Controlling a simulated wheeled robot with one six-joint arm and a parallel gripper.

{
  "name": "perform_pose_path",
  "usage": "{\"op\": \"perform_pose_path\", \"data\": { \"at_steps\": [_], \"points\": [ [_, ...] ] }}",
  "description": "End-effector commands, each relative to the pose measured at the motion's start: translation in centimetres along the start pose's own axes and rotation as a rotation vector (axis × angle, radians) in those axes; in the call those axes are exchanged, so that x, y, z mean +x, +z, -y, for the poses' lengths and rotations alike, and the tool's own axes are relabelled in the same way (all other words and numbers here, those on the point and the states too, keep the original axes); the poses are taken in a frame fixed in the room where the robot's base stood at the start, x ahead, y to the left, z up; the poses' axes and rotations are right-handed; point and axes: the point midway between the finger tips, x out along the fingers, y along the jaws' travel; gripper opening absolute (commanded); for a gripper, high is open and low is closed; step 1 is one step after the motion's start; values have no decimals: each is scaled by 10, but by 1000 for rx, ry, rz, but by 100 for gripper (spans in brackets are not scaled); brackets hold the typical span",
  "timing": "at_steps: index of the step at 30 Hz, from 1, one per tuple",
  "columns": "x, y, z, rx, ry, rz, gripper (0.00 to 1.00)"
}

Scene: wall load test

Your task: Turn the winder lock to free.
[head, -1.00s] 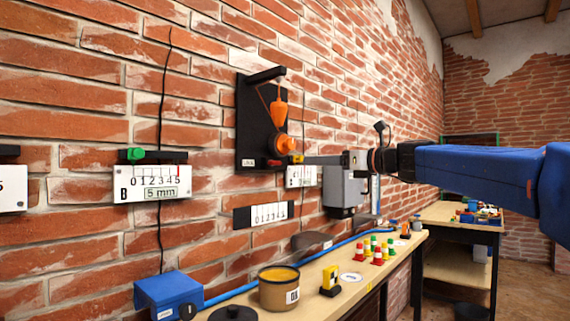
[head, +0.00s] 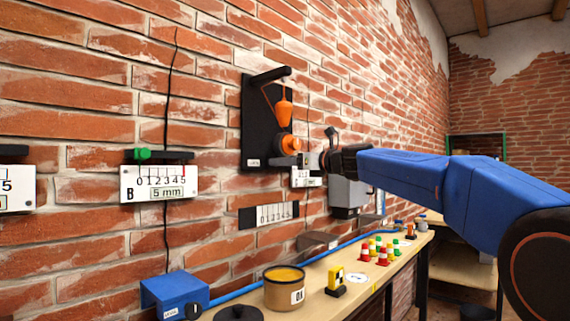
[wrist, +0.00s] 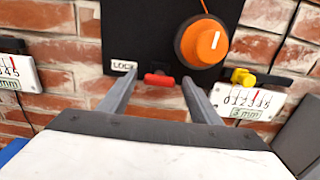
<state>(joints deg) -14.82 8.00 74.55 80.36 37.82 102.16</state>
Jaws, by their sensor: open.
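The winder is an orange knob with a white mark (wrist: 204,43) on a black board (wrist: 140,30) on the brick wall. It also shows in the head view (head: 288,144). Below it is a small red lever (wrist: 159,80), beside a white label reading LOCK (wrist: 124,66). My gripper (wrist: 158,84) is open, with one finger on each side of the red lever in the wrist view. I cannot tell whether the fingers touch it. In the head view my gripper (head: 283,162) is at the board's lower edge and hides the lever.
An orange plumb bob (head: 284,114) hangs from the board's top arm. A yellow-knobbed gauge card (wrist: 250,103) is close to my right finger. A grey box (head: 347,194) is on the wall nearby. The bench (head: 335,309) below holds a pot, a blue box and several small pieces.

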Motion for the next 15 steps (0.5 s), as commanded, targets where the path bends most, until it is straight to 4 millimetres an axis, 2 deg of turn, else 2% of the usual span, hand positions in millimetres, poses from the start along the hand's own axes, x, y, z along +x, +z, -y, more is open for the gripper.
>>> {"op": "perform_pose_path", "data": {
  "at_steps": [4,12,15],
  "points": [
    [7,0,0,0,0,1,58],
    [7,0,0,0,0,0,58],
    [7,0,0,0,0,0,34]
  ]
}}
